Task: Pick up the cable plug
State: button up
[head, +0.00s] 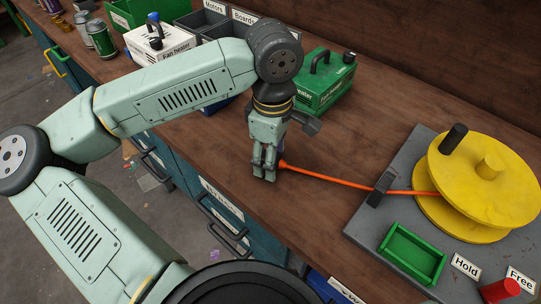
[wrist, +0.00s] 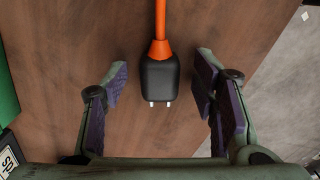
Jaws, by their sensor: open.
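The cable plug (wrist: 159,79) is black with two metal prongs and an orange strain relief, and lies on the brown wooden bench top. In the wrist view it sits between the two spread fingers of my gripper (wrist: 160,92), apart from both. In the head view my gripper (head: 264,171) points down at the bench. There its fingers hide the plug's black body. The orange cable (head: 335,181) runs from the plug to the right, past a dark guide, to the yellow reel (head: 480,185).
A green heater box (head: 325,83) and a white "Fan heater" box (head: 158,45) stand behind. The bench's front edge is near my gripper.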

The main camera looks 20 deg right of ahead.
jog(key=shift+f, duration=0.2)
jog(key=shift+c, duration=0.5)
grip_shut()
